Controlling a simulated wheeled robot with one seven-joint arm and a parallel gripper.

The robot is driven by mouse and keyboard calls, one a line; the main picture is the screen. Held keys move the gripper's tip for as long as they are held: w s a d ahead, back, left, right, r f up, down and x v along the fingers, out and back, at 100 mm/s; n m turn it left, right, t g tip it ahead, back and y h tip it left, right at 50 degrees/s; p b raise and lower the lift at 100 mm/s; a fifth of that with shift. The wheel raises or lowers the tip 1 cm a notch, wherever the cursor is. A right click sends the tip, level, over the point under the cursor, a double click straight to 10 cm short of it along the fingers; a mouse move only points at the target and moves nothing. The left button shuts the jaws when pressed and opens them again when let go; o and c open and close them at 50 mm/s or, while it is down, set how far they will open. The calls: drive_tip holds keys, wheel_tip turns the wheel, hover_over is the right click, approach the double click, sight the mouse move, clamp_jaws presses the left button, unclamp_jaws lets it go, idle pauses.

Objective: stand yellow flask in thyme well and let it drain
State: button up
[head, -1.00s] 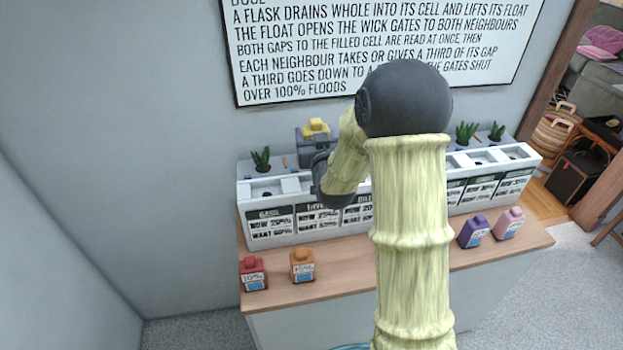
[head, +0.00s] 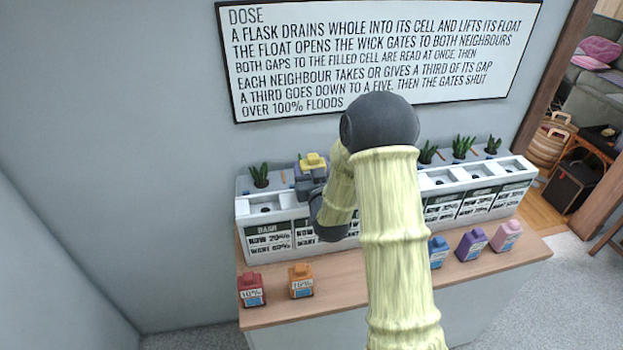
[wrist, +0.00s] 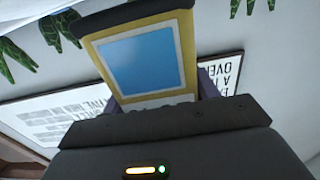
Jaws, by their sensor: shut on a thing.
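The yellow flask (head: 313,162) is in my gripper (head: 309,184), over the back of the white planter (head: 390,216) near its left end. In the wrist view the flask (wrist: 189,52) fills the top middle, yellow with a blue label, and my gripper (wrist: 160,100) is shut on it. The planter has a row of wells with front labels. The leftmost reads as basil (head: 267,238); the label beside it, starting with T (head: 308,231), is partly hidden by my arm. I cannot tell whether the flask touches the planter.
Red (head: 251,290) and orange (head: 301,281) flasks stand on the wooden counter (head: 340,287) at left. Blue (head: 438,252), purple (head: 472,245) and pink (head: 507,236) flasks stand at right. Green plants (head: 463,147) line the planter's back. A dose sign (head: 380,55) hangs behind.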

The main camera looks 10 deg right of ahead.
drive_tip(key=shift+f+p, duration=0.45)
drive_tip(key=shift+f, duration=1.6)
drive_tip(key=shift+f, duration=0.15)
drive_tip(key=o, duration=1.1)
